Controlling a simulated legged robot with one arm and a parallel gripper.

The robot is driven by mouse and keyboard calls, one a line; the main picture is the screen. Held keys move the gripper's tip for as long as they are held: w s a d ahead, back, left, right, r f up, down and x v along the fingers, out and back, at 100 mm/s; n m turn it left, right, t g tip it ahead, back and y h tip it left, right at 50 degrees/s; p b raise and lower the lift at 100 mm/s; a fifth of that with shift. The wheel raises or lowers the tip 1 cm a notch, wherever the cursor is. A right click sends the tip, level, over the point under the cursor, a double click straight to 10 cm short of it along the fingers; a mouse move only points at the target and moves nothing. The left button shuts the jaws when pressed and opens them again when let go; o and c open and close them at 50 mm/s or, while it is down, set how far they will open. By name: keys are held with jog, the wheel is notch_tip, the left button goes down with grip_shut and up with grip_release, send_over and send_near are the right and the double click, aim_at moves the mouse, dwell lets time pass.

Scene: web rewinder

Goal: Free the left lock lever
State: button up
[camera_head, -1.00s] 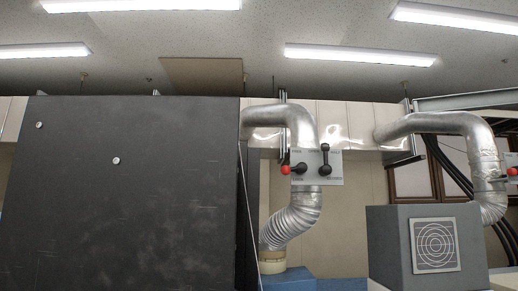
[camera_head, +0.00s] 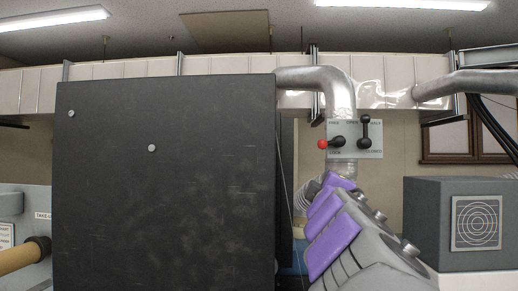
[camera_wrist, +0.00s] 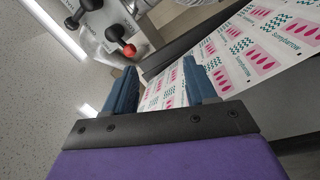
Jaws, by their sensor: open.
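A lever panel (camera_head: 372,152) hangs in front of the silver duct in the head view. On its left is a lock lever with a red knob (camera_head: 323,144), pointing left between the labels FREE above and LOCK below. Beside it a black-knobbed lever (camera_head: 365,130) points up. In the wrist view the red knob (camera_wrist: 129,51) and a black knob (camera_wrist: 71,25) show at the upper left, beyond the fingertips and apart from them. My gripper (camera_wrist: 160,83) is open, with two blue fingers and no lever between them. In the head view its fingers cannot be made out.
A big dark plate (camera_head: 165,190) fills the left of the head view. A grey box with a ring target (camera_head: 430,225) stands at the right. A printed web (camera_wrist: 255,50) runs behind my fingers in the wrist view, beside a dark bar.

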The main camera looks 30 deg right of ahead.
jog(key=n+t, duration=0.2)
send_near(325, 146)
jog(key=p+x, duration=0.6)
jog(key=x, duration=0.4)
jog(key=shift+w+d+r, duration=0.1)
jog(key=shift+w+d, duration=0.1)
jog(key=shift+w+a+r+p, duration=0.1)
jog(key=shift+w+p, duration=0.25)
jog(key=shift+p, duration=0.1)
jog(key=shift+w+a+r, duration=0.1)
jog(key=shift+w+a, duration=0.2)
jog(key=shift+a, duration=0.1)
jog(key=shift+d, duration=0.5)
jog(key=shift+c, duration=0.2)
jog(key=shift+d, duration=0.45)
jog(key=shift+c, duration=1.4)
jog(key=shift+a, duration=0.4)
jog(key=c, duration=0.7)
